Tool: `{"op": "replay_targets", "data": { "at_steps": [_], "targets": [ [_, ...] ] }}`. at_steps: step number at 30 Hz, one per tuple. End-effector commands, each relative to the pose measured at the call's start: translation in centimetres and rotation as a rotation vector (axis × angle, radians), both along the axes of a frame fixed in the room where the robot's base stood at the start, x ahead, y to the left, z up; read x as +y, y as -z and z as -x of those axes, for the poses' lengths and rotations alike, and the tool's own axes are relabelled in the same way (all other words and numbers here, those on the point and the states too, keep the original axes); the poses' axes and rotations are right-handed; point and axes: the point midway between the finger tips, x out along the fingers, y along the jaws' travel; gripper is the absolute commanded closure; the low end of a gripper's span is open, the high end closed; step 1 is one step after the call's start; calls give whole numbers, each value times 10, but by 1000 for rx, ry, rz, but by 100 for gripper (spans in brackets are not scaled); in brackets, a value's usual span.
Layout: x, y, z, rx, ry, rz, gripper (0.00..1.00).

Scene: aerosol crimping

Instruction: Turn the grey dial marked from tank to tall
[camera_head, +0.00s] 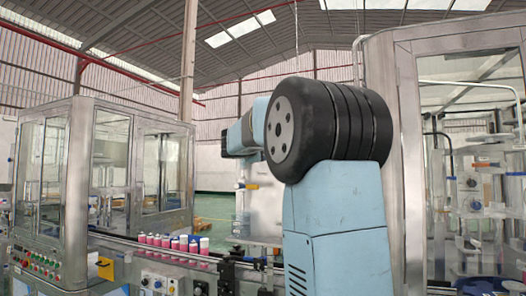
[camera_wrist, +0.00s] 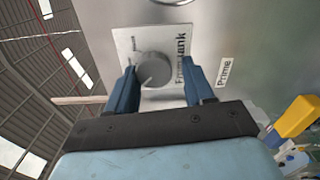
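In the wrist view a round grey dial (camera_wrist: 153,68) sits on a white plate (camera_wrist: 122,40) on a grey metal panel. Dark print along the plate's right side seems to read "From tank"; smaller print at its left and top is too small to read. A pale line on the dial's face points toward the lower left of the picture. My gripper (camera_wrist: 164,77) has its two blue fingers spread, with the dial between their tips, closer to the left finger. A gap shows between the dial and the right finger. In the head view my gripper cannot be made out.
A "Prime" label (camera_wrist: 225,72) is right of the right finger. A yellow part (camera_wrist: 297,117) is at the lower right of the wrist view. In the head view, pink cans (camera_head: 175,244) stand on a conveyor between a glazed machine (camera_head: 100,165) and a tall cabinet (camera_head: 408,150).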

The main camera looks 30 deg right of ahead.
Motion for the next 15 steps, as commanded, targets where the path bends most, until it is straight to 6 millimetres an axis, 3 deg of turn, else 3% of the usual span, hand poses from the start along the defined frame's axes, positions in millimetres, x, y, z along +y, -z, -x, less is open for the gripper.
{"op": "replay_targets", "data": {
  "at_steps": [4, 15],
  "targets": [
    [-1, -2, 1, -3, 2, 2, 35],
    [7, -4, 7, -5, 1, 2, 35]
  ]
}}
